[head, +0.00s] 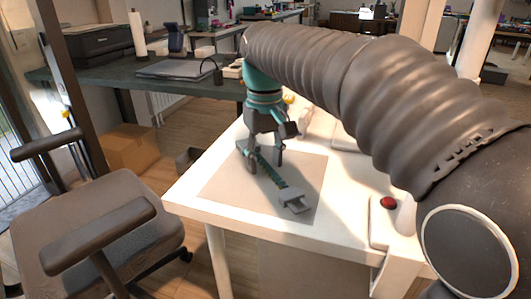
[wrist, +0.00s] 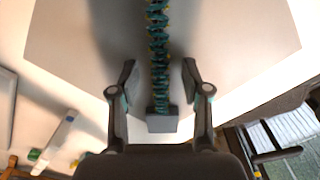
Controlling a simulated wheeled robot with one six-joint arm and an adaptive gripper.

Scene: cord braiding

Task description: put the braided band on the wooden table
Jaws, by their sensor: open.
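The braided band (head: 268,172), teal with dark and yellow strands, lies on a beige mat (head: 222,188) on the white table (head: 330,239). A pale clip-like piece (head: 291,199) sits at its near end. In the wrist view the band (wrist: 158,45) runs up from a grey block (wrist: 162,123). My gripper (head: 265,163) is over the band's far part, pointing down. In the wrist view its open fingers (wrist: 161,72) stand on either side of the band, with gaps on both sides. I cannot tell which table is the wooden one.
A dark-topped table (head: 120,76) stands behind, with a laptop-like slab (head: 177,67) and a paper roll (head: 137,33). A red button (head: 388,203) is on the white table's right. A chair (head: 95,225) stands at the left, and a cardboard box (head: 130,149) is on the floor.

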